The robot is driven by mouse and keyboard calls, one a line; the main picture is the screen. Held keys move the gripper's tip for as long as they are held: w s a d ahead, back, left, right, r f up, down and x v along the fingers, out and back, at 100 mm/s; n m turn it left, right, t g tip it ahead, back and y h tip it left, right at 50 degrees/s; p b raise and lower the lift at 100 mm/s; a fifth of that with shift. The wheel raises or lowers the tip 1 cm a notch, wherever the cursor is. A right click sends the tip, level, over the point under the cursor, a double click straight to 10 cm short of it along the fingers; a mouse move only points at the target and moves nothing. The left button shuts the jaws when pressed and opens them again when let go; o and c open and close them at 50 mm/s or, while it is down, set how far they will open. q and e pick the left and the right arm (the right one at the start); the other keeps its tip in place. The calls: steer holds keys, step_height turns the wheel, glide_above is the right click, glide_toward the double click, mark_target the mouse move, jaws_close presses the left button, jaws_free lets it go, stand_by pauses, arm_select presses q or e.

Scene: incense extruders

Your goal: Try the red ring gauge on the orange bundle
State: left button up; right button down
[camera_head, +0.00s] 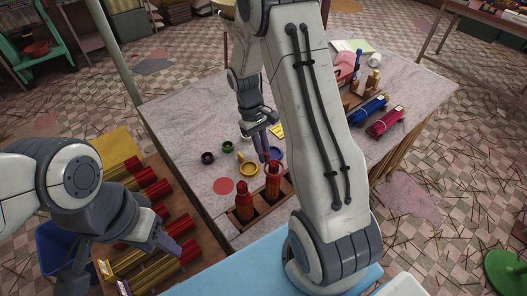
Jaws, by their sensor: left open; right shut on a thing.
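Two red-orange upright bundles with narrower tops stand in a dark rack: a left bundle (244,204) and a right bundle (272,184). I cannot tell surely which is the orange bundle. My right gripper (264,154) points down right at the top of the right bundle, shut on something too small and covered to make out. I cannot pick out the red ring gauge for certain. A flat red disc (223,185) lies on the table left of the rack. My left gripper (168,248) is open over the lower-left tray, near the red bundles there.
A dark ring (207,158), a green ring (227,147), a yellow ring (247,169) and a blue ring (277,154) lie on the table. A tray (205,266) holds several red-ended bundles. Blue (369,109) and crimson bundles (386,122) lie at right. My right arm hides the middle.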

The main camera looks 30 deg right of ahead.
steer(key=shift+f, duration=0.2)
steer(key=shift+f+b, duration=0.3)
steer(key=shift+f+b, duration=3)
steer(key=shift+f, duration=1.9)
steer(key=shift+r, duration=0.1)
steer(key=shift+r+p, duration=7.45)
steer(key=shift+r, duration=1.15)
